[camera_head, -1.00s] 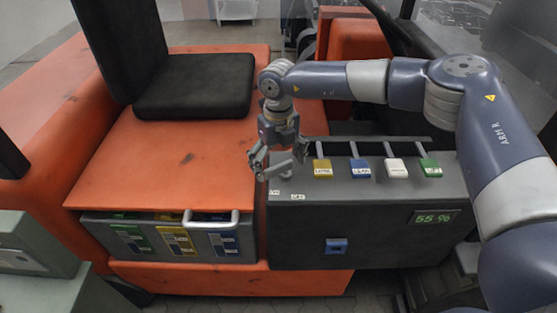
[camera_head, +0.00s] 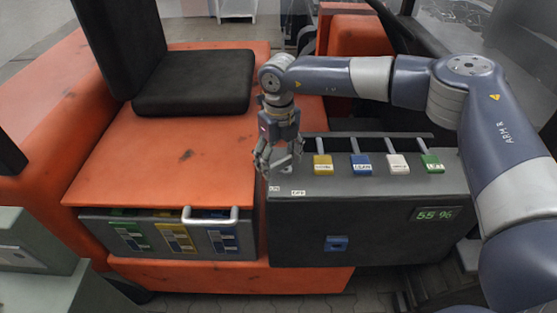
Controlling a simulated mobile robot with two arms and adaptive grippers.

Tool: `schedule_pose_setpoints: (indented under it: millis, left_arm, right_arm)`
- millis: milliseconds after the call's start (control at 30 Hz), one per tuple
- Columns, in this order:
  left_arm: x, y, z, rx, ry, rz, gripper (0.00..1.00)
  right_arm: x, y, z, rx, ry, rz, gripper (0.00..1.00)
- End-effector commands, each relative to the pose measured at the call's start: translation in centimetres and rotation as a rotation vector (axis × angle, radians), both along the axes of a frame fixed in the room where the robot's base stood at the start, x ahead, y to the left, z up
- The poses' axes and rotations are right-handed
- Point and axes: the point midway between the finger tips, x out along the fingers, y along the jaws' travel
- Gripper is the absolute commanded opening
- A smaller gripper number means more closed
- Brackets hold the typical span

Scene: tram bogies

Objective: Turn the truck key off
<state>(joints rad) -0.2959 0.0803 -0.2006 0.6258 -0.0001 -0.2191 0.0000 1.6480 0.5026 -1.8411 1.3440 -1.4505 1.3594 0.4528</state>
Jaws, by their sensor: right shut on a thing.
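My right gripper (camera_head: 279,168) points down over the left end of the dark grey control box (camera_head: 350,222), above two small white labels. The right label (camera_head: 298,193) seems to read OFF; the left one (camera_head: 274,188) is too small to read surely. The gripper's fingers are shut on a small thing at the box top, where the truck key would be. The key itself is hidden by the fingers, so I cannot tell which way it is turned. My left gripper is not in view.
Yellow (camera_head: 323,165), blue (camera_head: 361,164), white (camera_head: 398,163) and green (camera_head: 432,163) lever handles stand right of the gripper. A display (camera_head: 434,213) reads 55 %. A black seat (camera_head: 195,82) is on the orange body to the left.

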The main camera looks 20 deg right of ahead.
Motion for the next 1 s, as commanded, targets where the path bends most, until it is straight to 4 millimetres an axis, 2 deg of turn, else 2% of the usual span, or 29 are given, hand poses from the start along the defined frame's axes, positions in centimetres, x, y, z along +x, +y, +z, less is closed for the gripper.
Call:
schedule_pose_setpoints:
  millis: [500, 1000]
  left_arm:
    - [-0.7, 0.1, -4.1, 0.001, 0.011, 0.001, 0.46]
    - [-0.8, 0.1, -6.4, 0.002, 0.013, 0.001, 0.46]
  right_arm:
    - [-0.9, -0.6, -0.5, 0.000, 0.002, 0.463, 0.47]
    - [-1.4, -1.3, -0.3, -0.001, 0.003, 0.836, 0.47]
